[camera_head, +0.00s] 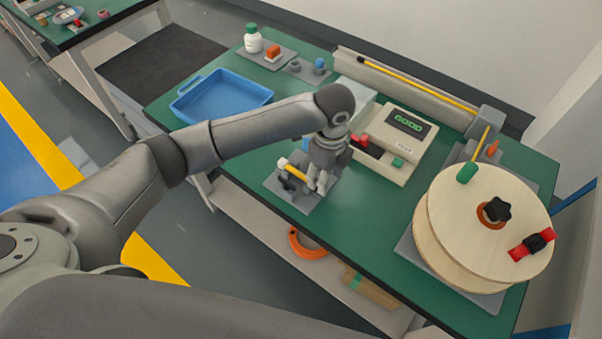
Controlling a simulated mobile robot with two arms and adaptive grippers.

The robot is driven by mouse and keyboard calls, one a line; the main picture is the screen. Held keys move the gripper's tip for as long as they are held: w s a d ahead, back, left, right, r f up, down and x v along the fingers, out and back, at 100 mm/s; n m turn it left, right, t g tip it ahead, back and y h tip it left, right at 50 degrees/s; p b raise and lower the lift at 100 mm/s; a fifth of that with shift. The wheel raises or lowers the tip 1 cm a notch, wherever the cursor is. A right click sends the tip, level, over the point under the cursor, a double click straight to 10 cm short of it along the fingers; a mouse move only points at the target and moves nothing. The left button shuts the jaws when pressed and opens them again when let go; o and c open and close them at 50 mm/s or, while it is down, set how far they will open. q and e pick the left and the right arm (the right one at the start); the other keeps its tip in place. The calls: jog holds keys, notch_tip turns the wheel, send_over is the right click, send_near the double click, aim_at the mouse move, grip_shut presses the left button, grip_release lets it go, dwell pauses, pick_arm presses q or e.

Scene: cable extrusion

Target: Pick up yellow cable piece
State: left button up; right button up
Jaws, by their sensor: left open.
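A short yellow cable piece (296,171) lies tilted on a small dark fixture on a grey plate (307,203) near the table's front edge. One of its ends shows a white tip at the upper left. My left gripper (318,186) is open and points down right beside the right end of the cable piece. The fingers hide part of the piece, and I cannot tell whether they touch it. My right gripper is not in view.
A tester reading GOOD (398,140) stands just right of my left gripper. A large wooden spool (465,225) fills the table's right end. A blue tray (222,97) and a white bottle (253,40) stand at the left. A long yellow cable (420,87) runs along the back.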

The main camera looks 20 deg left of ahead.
pick_arm(q)
notch_tip(320, 180, down, 5)
jog(key=shift+s+r+p, duration=0.15)
jog(key=shift+r+p, duration=0.05)
jog(key=shift+p, duration=0.15)
jog(key=shift+c, duration=0.2)
grip_shut()
